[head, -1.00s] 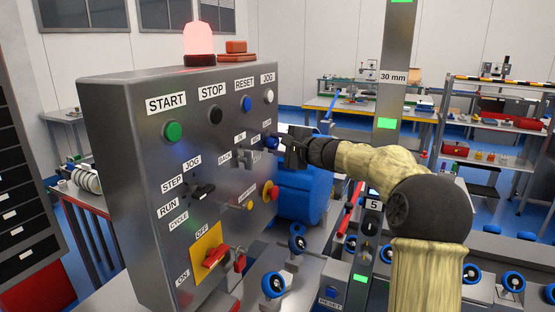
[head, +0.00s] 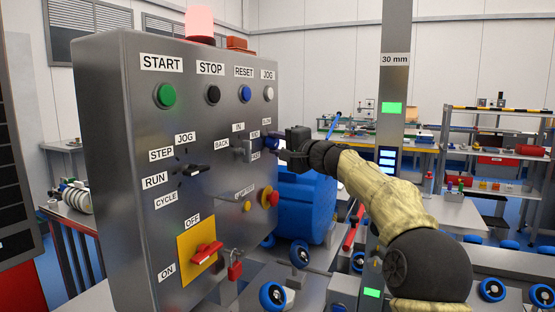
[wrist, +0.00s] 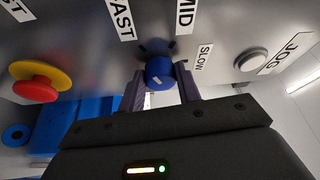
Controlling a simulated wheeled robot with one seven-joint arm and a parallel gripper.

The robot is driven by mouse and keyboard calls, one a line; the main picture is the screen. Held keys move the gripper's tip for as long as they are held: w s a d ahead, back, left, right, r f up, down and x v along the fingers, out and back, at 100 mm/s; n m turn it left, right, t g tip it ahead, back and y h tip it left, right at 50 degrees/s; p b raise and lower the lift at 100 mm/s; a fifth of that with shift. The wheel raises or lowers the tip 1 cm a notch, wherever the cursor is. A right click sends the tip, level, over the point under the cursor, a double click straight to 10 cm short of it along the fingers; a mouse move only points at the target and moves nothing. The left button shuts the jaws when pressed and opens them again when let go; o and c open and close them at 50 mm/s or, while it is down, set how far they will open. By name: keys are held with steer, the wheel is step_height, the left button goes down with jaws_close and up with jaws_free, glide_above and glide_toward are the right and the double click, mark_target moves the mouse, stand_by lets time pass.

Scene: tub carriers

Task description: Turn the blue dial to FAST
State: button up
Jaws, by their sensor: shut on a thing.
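The blue dial (head: 270,141) is on the right part of the grey control panel (head: 150,110), below the JOG button. In the wrist view the blue dial (wrist: 159,70) sits between the two fingers of my gripper (wrist: 161,80), which is shut on it. The FAST label (wrist: 120,18), the MID label (wrist: 186,15) and the SLOW label (wrist: 203,57) surround it. A pale mark shows on the dial's face; I cannot tell which label it points to. In the head view my gripper (head: 278,150) reaches the panel from the right and partly hides the dial.
A grey lever knob (head: 243,151) by the BACK label is just left of the dial. A red stop button (head: 269,197) on yellow is below. The white JOG button (head: 268,93) is above. A blue drum (head: 305,210) stands behind the panel's right edge.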

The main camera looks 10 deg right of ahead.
steer(key=shift+f+n+b, duration=0.25)
steer(key=shift+n+b, duration=0.45)
steer(key=shift+b, duration=0.45)
steer(key=o, duration=1)
steer(key=shift+c, duration=0.2)
steer(key=shift+r, duration=0.1)
steer(key=shift+s, duration=0.1)
steer(key=f+b+v, duration=0.1)
steer(key=b+v, duration=0.4)
steer(key=v, duration=1.2)
steer(key=shift+d, duration=0.2)
